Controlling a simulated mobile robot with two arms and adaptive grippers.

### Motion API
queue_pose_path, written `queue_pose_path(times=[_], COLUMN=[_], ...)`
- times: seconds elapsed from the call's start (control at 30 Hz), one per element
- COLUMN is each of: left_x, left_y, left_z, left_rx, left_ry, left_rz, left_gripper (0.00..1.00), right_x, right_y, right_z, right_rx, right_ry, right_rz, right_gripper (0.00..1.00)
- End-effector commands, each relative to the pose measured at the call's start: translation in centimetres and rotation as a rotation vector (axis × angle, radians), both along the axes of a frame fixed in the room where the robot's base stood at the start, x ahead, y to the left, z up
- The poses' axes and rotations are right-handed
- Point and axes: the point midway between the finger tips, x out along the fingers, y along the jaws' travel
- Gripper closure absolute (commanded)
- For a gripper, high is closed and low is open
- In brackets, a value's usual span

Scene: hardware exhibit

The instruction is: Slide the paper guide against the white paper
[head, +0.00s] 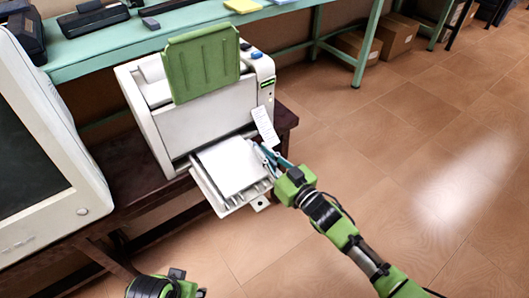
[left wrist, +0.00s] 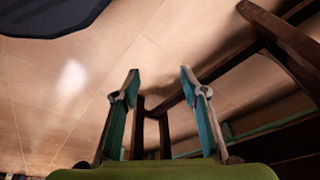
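A white printer (head: 205,115) with a raised green flap (head: 201,63) stands on a dark wooden table. Its paper tray (head: 212,197) sticks out at the front, with a stack of white paper (head: 231,165) lying in it. My right gripper (head: 264,154) is at the right edge of the tray, close beside the paper. Its teal fingers cover this side, so I cannot make out the paper guide or tell whether they touch it. My left gripper is open and empty in the left wrist view (left wrist: 160,76), away from the tray; its fingertips point over the floor.
A white slip (head: 265,127) hangs at the printer's right front. An old monitor (head: 45,145) stands at the left. A green-framed bench (head: 160,38) holding dark devices runs behind. The tiled floor (head: 400,150) on the right is open, with cardboard boxes (head: 396,34) farther back.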

Motion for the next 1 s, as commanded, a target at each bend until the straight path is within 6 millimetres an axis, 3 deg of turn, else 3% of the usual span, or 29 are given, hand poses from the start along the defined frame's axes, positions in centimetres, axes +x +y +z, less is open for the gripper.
queue_pose_path(times=[0.27,0.5,0.87,0.93,1.0], left_x=[0.0,-0.1,0.0,-0.1,-0.1], left_y=[0.0,-0.1,-0.1,-0.1,-0.1], left_z=[0.2,-3.2,-3.8,-3.8,-3.8], left_rx=[0.0,0.001,0.001,0.001,0.001], left_ry=[-0.002,0.019,0.019,0.019,0.019], left_rz=[0.0,-0.003,-0.004,-0.004,-0.004], left_gripper=[0.6,0.6,0.6,0.6,0.6], right_x=[-0.2,-1.2,-1.4,-1.4,-1.4], right_y=[0.2,1.6,1.8,1.8,1.8], right_z=[0.0,0.1,0.0,0.0,0.0], right_rx=[0.001,0.002,0.0,0.0,0.0], right_ry=[0.001,0.001,0.0,0.0,0.0], right_rz=[0.0,0.001,0.001,0.001,0.0], right_gripper=[1.0,1.0,1.0,0.79,0.78])
